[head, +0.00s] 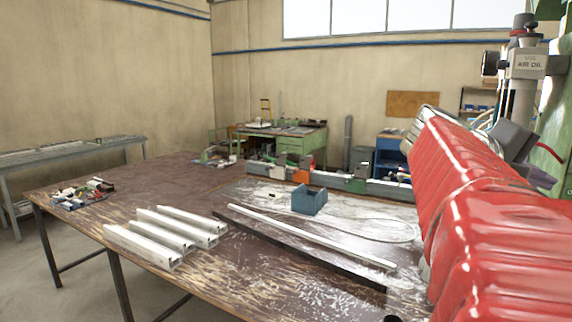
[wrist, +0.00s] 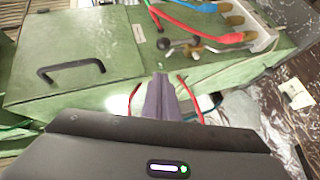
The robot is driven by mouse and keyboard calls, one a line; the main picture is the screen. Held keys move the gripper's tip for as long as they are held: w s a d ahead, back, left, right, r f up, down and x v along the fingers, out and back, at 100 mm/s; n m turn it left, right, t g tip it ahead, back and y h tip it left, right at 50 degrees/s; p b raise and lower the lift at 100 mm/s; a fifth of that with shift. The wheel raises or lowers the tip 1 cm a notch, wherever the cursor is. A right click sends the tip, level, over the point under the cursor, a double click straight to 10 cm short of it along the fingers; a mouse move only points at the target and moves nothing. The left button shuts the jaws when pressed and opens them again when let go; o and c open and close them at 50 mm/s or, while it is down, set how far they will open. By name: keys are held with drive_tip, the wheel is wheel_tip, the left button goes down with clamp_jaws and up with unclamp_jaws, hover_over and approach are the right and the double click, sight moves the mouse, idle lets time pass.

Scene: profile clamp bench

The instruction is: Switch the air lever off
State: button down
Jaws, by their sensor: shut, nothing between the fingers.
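In the wrist view, a small lever with a dark ball knob (wrist: 163,44) sits by a brass valve fitting (wrist: 192,47) on the green cabinet (wrist: 75,50). A red hose and a blue hose (wrist: 195,6) run to brass fittings beside it. My gripper (wrist: 160,78) is shut and empty, its dark fingertips just below the knob in the picture. A gap shows between tips and knob in the picture; depth is hard to judge. In the head view, my red-sleeved arm covers the right side and hides the lever and fingertips.
A black handle (wrist: 72,72) stands out from the cabinet. Red cables loop beside my fingers. In the head view, an air-oil unit (head: 527,65) stands at upper right.

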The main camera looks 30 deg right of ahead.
drive_tip(key=s+d, duration=0.1)
drive_tip(key=s+d+f, duration=0.2)
drive_tip(key=d, duration=0.1)
drive_tip(key=shift+s, duration=0.4)
drive_tip(key=shift+s+d+f, duration=0.2)
drive_tip(key=shift+s+f, duration=0.1)
drive_tip(key=shift+s, duration=0.1)
